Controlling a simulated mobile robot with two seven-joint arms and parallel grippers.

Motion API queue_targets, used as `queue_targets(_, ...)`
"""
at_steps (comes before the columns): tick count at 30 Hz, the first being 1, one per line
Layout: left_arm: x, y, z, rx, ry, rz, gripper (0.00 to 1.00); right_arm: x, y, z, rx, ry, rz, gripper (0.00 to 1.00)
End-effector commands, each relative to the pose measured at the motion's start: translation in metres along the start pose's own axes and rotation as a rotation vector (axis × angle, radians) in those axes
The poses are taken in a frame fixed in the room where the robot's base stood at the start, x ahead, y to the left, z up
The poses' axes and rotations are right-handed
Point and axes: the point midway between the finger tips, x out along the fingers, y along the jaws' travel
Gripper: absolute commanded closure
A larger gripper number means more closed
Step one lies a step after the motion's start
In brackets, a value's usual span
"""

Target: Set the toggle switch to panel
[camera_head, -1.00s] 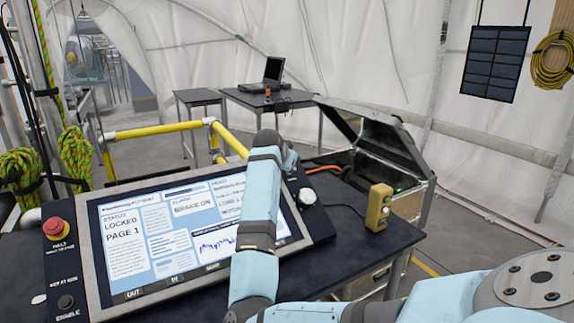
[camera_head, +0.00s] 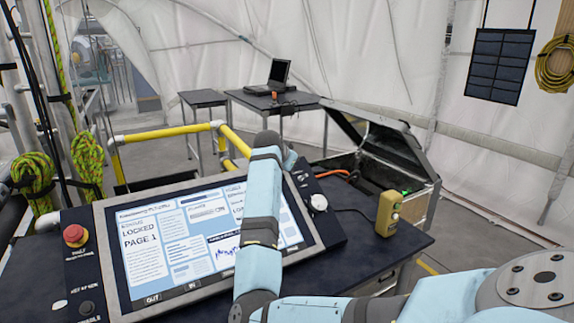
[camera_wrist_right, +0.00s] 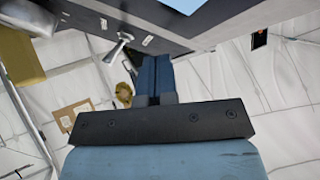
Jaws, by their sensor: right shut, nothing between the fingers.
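The toggle switch (camera_wrist_right: 118,46) shows in the right wrist view as a metal lever on the dark panel edge, between two small white labels. My right gripper (camera_wrist_right: 155,62) is shut and empty, its blue fingers just right of the lever; a small gap seems to separate them in the picture. In the head view my right arm reaches over the control panel (camera_head: 330,232), and its wrist hides the fingers and the switch. The panel's lit screen (camera_head: 145,243) reads "LOCKED PAGE 1". My left gripper is not in view.
A round pale knob (camera_head: 318,203) sits on the panel's right strip, and a red stop button (camera_head: 75,235) on its left. A yellow control box (camera_head: 388,212) stands on the table to the right, before an open case (camera_head: 425,195). Yellow rails (camera_head: 170,131) run behind.

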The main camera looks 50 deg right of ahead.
Motion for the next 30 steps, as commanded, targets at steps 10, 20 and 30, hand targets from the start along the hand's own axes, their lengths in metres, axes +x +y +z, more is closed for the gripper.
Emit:
queue_targets(10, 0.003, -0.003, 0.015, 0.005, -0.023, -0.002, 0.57, -0.071, -0.002, -0.003, 0.003, 0.0, -0.002, 1.0)
queue_targets(20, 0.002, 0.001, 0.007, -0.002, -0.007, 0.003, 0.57, -0.101, -0.002, -0.004, 0.001, 0.0, 0.0, 1.0)
queue_targets(30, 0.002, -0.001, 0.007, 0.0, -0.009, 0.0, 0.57, -0.101, -0.002, -0.004, 0.001, 0.0, 0.001, 1.0)
